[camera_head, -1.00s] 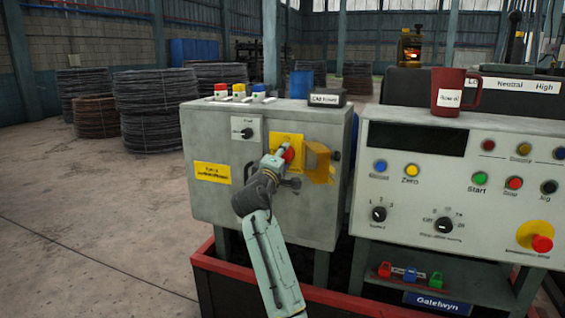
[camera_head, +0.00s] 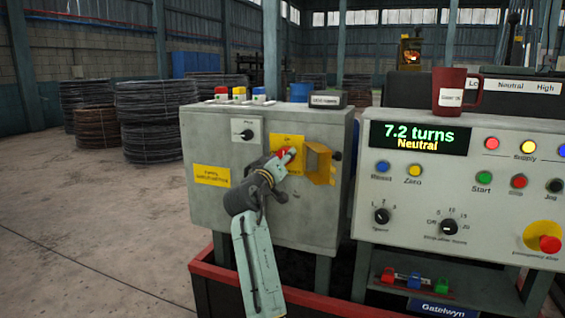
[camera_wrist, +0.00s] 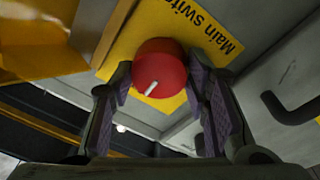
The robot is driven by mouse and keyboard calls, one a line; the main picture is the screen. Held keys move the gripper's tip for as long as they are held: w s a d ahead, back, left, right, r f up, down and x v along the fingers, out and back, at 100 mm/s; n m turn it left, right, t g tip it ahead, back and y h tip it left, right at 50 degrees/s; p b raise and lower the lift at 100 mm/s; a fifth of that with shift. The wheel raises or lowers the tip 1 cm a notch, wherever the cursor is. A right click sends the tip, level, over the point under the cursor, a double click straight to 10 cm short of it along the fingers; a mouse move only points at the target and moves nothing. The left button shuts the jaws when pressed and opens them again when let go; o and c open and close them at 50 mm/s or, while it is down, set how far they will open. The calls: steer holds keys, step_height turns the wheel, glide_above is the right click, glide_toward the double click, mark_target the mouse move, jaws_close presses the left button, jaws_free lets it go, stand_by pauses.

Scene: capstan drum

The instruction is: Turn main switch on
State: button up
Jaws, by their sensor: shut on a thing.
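The main switch is a red round knob (camera_wrist: 160,72) with a white pointer mark, on a yellow plate labelled "Main switch" (camera_wrist: 200,28) in the wrist view. In the head view the knob (camera_head: 286,155) sits on the front of a grey cabinet (camera_head: 215,215), partly hidden by my gripper. My gripper (camera_wrist: 160,85) is shut on the knob, one finger on each side. It also shows in the head view (camera_head: 284,158), reaching up from below. A yellow hinged cover (camera_head: 319,163) stands open just right of the knob.
Right of the cabinet is a control console with a lit display (camera_head: 419,137) reading "7.2 turns" and "Neutral", lit supply lamps (camera_head: 492,143) and an emergency stop (camera_head: 550,244). A red mug (camera_head: 451,92) stands on it.

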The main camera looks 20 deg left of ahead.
stand_by(0.6)
steer(key=o, duration=1.2)
steer(key=shift+c, duration=0.2)
steer(key=s+f, duration=0.1)
steer(key=s, duration=1.1)
steer(key=shift+f, duration=0.2)
